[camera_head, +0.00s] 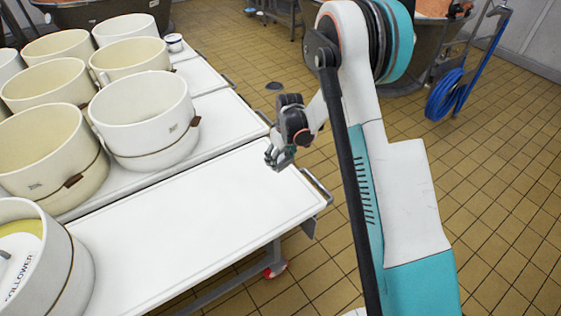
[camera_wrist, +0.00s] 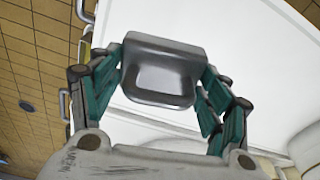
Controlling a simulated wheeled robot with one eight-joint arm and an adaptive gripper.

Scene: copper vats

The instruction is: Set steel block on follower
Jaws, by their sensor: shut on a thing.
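My gripper (camera_head: 275,156) is over the right edge of the white table in the head view. In the wrist view my gripper (camera_wrist: 163,88) is shut on a grey steel block (camera_wrist: 163,55), with a teal finger on each side of it. The block is hard to make out in the head view. The follower (camera_head: 18,262) is a white disc with the word FOLLOWER on it, inside a white round mould at the lower left of the head view. A yellow surface shows beside the disc. The frame edge cuts off part of the mould and follower. My gripper is far from it.
The white tabletop (camera_head: 200,230) is bare between the follower's mould (camera_head: 75,275) and my gripper. Several tall cream and white moulds (camera_head: 147,115) crowd the tables at the left and back. A small white cup (camera_head: 174,43) stands behind them. Tiled floor lies to the right.

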